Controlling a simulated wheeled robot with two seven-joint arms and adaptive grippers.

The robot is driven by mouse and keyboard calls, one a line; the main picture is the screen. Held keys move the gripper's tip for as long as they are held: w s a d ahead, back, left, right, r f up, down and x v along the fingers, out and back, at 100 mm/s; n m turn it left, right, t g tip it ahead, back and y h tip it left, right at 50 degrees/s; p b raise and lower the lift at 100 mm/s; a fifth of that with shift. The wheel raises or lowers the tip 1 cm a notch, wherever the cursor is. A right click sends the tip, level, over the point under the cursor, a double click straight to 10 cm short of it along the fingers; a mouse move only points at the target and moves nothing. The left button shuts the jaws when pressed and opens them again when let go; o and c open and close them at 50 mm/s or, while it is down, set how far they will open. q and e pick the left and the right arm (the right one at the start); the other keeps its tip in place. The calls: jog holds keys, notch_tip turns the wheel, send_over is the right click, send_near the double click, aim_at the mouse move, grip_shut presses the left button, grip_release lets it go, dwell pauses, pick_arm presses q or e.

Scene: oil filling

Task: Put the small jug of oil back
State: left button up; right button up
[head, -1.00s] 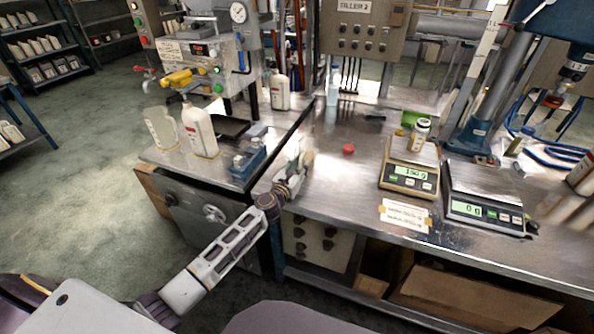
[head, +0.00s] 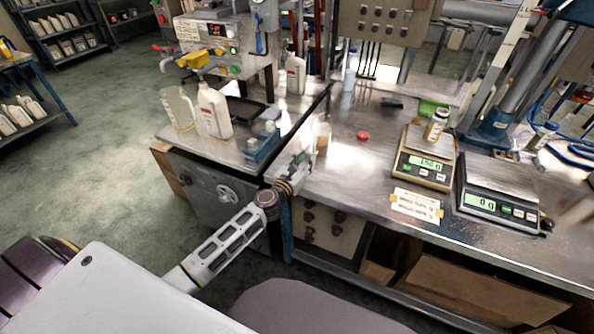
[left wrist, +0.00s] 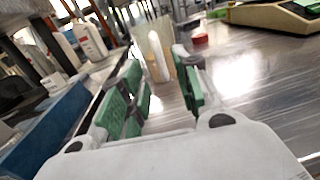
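A small translucent jug with a yellowish tint (left wrist: 155,52) stands ahead of my left gripper in the left wrist view. In the head view it shows as a small pale shape (head: 322,137) on the bench, just beyond the fingers. My left gripper (head: 308,153) reaches low over the bench's left part. In the left wrist view its green-padded fingers (left wrist: 158,85) are spread apart, with the jug between or just past the tips. I cannot tell whether a tip touches it. My right gripper is not in view.
A larger clear jug (head: 180,108) and a white bottle (head: 214,110) stand on the left cabinet. A blue block (head: 262,146) lies near its edge. A red cap (head: 362,136) lies right of the small jug. Two scales (head: 425,172) (head: 497,204) stand at right, one bearing a small bottle (head: 435,126).

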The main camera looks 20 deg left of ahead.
pick_arm(q)
jog(key=shift+s+a, duration=0.2)
jog(key=shift+s, duration=1.25)
jog(key=shift+s+a, duration=0.15)
jog(key=shift+s, duration=1.25)
